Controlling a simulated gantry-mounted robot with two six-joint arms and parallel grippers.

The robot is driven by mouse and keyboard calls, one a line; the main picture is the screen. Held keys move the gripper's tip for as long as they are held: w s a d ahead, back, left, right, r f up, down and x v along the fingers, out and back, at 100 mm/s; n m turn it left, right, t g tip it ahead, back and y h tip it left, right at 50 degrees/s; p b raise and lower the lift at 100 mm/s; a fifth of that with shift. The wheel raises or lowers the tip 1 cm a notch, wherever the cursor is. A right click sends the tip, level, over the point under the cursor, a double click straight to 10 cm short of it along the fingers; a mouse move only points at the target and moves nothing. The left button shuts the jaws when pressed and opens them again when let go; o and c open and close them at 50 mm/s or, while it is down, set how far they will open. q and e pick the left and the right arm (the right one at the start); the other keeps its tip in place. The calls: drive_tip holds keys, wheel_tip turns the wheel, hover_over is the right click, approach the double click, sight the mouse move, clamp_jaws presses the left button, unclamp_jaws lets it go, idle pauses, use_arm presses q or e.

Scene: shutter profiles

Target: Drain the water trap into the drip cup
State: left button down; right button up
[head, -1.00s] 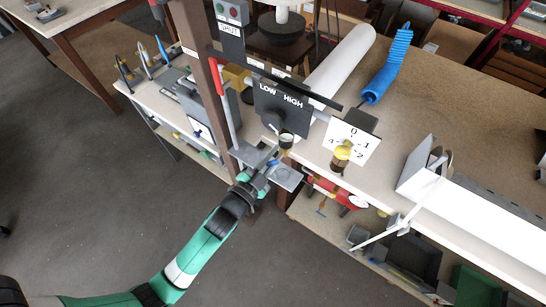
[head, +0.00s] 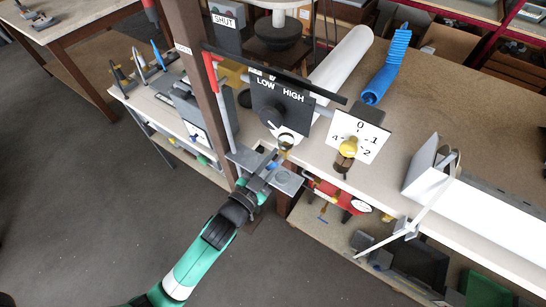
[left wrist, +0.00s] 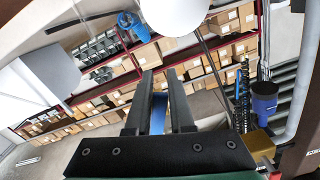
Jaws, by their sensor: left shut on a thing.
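My left gripper (head: 267,172) is at the bench's front edge, beside the dark post. Its fingers (left wrist: 161,100) are shut on a small blue piece (left wrist: 158,114), which also shows near the fingertips in the head view (head: 272,164). Just above the fingertips is a small round cup-like part with a pale top (head: 286,141), perhaps the water trap's bowl. A grey plate with a round feature (head: 288,181) lies right of the fingers. I cannot tell for sure which part is the drip cup. My right gripper is not in view.
A black LOW/HIGH panel (head: 281,106) with a knob and a white dial plate (head: 357,136) with a brass knob stand above the bench edge. The brown post (head: 205,80) and a red-handled lever (head: 211,75) are close by. A blue coil (head: 388,68) lies behind.

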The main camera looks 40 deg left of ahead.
use_arm(q)
drive_tip(key=shift+d+r, duration=0.3)
idle(0.4)
drive_tip(key=c, duration=1)
unclamp_jaws()
drive_tip(key=shift+c, duration=0.2)
drive_tip(key=shift+o, duration=1)
drive_tip(key=shift+a, duration=0.15)
drive_tip(key=shift+s+r, duration=0.1)
drive_tip(key=shift+s, duration=0.35)
drive_tip(key=s+d+b, duration=0.2)
drive_tip(key=s+b, duration=0.1)
drive_tip(key=s, duration=0.9)
drive_tip(key=shift+d+f, duration=0.4)
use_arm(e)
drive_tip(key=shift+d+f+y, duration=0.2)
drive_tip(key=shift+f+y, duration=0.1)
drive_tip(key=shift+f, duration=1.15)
